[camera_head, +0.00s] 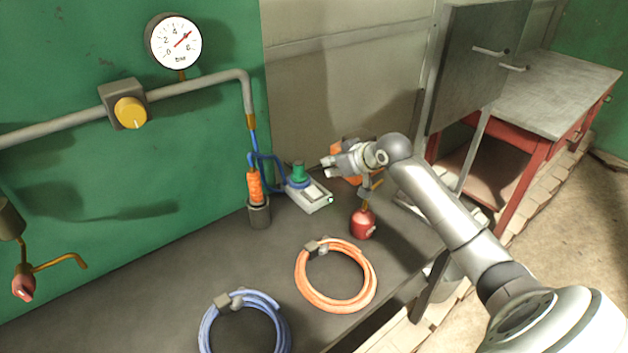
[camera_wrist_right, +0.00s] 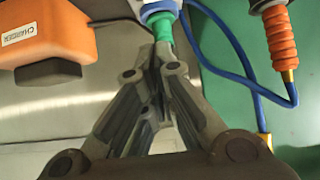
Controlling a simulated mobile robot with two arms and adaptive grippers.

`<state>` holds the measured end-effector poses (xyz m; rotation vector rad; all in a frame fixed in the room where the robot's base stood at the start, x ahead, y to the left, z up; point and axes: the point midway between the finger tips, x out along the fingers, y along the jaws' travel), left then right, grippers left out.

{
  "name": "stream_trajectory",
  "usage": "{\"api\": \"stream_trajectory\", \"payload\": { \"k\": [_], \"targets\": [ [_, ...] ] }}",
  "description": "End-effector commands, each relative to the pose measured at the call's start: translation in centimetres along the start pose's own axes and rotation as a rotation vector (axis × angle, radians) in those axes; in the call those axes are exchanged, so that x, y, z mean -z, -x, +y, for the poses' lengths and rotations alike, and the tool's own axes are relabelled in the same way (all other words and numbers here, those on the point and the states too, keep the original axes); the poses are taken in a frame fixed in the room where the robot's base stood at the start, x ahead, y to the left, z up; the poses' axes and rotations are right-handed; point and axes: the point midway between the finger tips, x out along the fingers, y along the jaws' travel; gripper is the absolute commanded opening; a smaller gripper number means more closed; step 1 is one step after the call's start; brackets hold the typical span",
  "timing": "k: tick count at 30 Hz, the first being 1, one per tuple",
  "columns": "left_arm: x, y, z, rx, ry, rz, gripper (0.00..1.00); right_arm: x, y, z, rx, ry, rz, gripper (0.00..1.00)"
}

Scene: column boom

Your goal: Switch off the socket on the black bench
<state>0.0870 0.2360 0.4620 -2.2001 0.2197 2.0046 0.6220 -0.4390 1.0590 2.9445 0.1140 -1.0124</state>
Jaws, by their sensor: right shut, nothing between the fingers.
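A light grey box (camera_head: 310,197) lies on the dark bench (camera_head: 165,285) near the back wall; I take it as the socket. A green plug-like cylinder (camera_head: 299,172) with a blue ring stands on it, and a small green light shows at its right end. My right gripper (camera_head: 328,166) is shut and empty, just right of the green cylinder. In the right wrist view the closed fingertips (camera_wrist_right: 162,58) overlap the lower end of the green cylinder (camera_wrist_right: 164,28); I cannot tell whether they touch. The box's switch is not clear. My left gripper is not in view.
An orange box (camera_wrist_right: 48,30) with a printed label is close by. A red can-like object (camera_head: 362,224), an orange hose coil (camera_head: 336,302), a blue coil (camera_head: 207,325) and an orange-handled tool in a holder (camera_head: 259,215) stand around. Blue cable (camera_wrist_right: 240,75) runs along the wall.

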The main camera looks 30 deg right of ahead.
Motion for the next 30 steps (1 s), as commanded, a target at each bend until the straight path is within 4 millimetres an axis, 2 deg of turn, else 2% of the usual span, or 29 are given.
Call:
{"api": "stream_trajectory", "payload": {
  "k": [9,17,18,24,30],
  "targets": [
    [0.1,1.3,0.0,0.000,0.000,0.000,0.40,0.2,-5.1,-0.1,0.003,-0.004,-0.001,0.00],
    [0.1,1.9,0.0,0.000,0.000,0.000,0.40,0.1,-8.8,-0.2,0.002,-0.003,-0.001,0.00],
    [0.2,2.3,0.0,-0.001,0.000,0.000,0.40,-0.5,-9.2,-0.2,0.003,-0.002,-0.005,0.00],
    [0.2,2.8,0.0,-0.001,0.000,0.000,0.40,-2.3,-10.9,-0.1,0.002,-0.001,-0.001,0.00],
    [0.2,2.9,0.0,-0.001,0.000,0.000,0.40,-2.8,-11.4,-0.1,0.001,0.000,0.000,0.00]
  ]
}}
